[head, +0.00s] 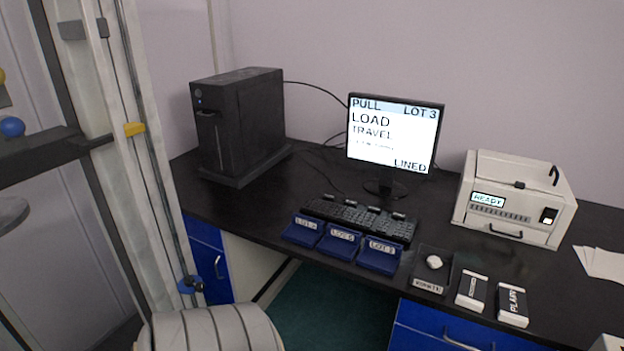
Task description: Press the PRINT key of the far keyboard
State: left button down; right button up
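A black keyboard (348,215) lies on the black desk in front of the monitor (393,133). It is the only keyboard I see. Several larger raised keys stand along its back edge. Their labels are too small to read, so I cannot tell which key is PRINT. Blue lot trays partly cover the keyboard's front edge. The monitor shows PULL, LOT 3, LOAD, TRAVEL and LINED. Neither of my grippers is in view.
Blue lot trays (340,243) stand at the desk's front edge. To their right are a dark tray (427,286) with a white lump and two small packs (513,305). A white printer-like machine (513,199) reads READY. A black computer tower (238,123) stands left.

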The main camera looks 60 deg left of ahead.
aim_at(396, 216)
jog(key=j+u, duration=0.1)
jog(key=u, duration=0.75)
jog(key=j+u, duration=0.1)
jog(key=u, duration=0.35)
jog(key=i+u, duration=0.1)
jog(key=u, duration=0.35)
